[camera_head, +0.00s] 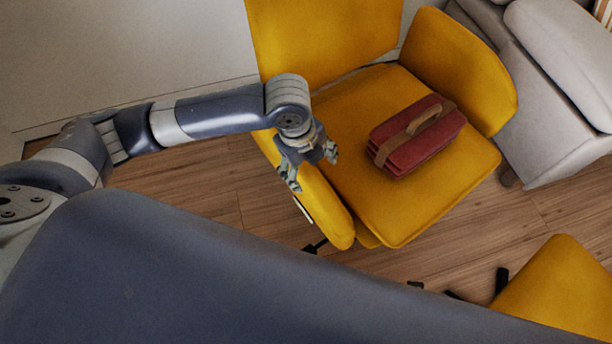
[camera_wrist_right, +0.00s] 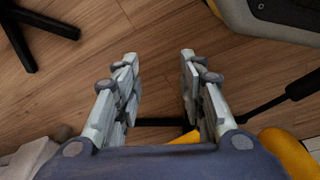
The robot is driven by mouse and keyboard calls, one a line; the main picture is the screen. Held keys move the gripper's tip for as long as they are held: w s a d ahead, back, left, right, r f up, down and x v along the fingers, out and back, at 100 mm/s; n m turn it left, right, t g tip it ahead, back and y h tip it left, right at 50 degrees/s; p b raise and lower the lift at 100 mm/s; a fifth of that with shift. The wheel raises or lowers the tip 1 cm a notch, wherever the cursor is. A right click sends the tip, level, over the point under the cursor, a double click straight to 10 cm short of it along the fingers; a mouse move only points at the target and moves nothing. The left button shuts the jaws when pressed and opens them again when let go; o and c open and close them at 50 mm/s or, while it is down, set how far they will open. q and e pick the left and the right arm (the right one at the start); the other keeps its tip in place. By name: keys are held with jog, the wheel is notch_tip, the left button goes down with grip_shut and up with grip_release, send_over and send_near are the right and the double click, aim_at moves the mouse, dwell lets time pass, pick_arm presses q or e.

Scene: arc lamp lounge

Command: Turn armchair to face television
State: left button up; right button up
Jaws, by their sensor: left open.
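A yellow armchair (camera_head: 345,125) stands in the upper middle of the head view, with its back toward the top and its seat toward me. A dark red case with a brown strap and handle (camera_head: 417,136) lies on its seat. My left gripper (camera_head: 313,175) is open and empty over the chair's left armrest (camera_head: 325,205); I cannot tell if it touches it. My right gripper (camera_wrist_right: 160,75) shows in the right wrist view, its fingers apart with nothing between them, above the wooden floor. No television is in view.
A grey sofa (camera_head: 545,110) stands close to the right of the armchair. Another yellow seat (camera_head: 560,290) is at the lower right, partly cut off. Dark chair legs (camera_wrist_right: 35,35) show in the right wrist view. Bare wooden floor (camera_head: 195,185) lies left of the armchair.

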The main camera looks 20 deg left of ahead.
aim_at(305, 177)
pick_arm(q)
jog(key=shift+w+a+r+m+y, duration=0.15)
jog(key=shift+w+a+m, duration=0.1)
jog(key=shift+a, duration=0.35)
jog(key=shift+w+a+r+m+y, duration=0.15)
jog(key=shift+w+a, duration=0.1)
jog(key=shift+a, duration=0.3)
jog(key=shift+a+f, duration=0.1)
jog(key=shift+f, duration=0.1)
jog(key=f+b, duration=0.1)
jog(key=f, duration=0.2)
jog(key=f+b, duration=0.1)
jog(key=f, duration=0.2)
jog(key=w+f+b, duration=0.1)
jog(key=f, duration=0.2)
jog(key=shift+d+f, duration=0.3)
jog(key=shift+d, duration=0.05)
jog(key=shift+f, duration=0.45)
pick_arm(e)
notch_tip(305, 177, up, 8)
jog(key=w, duration=0.2)
jog(key=shift+w+t, duration=0.15)
jog(key=shift+t, duration=0.15)
pick_arm(q)
jog(key=shift+c, duration=0.3)
pick_arm(e)
jog(key=shift+a, duration=0.1)
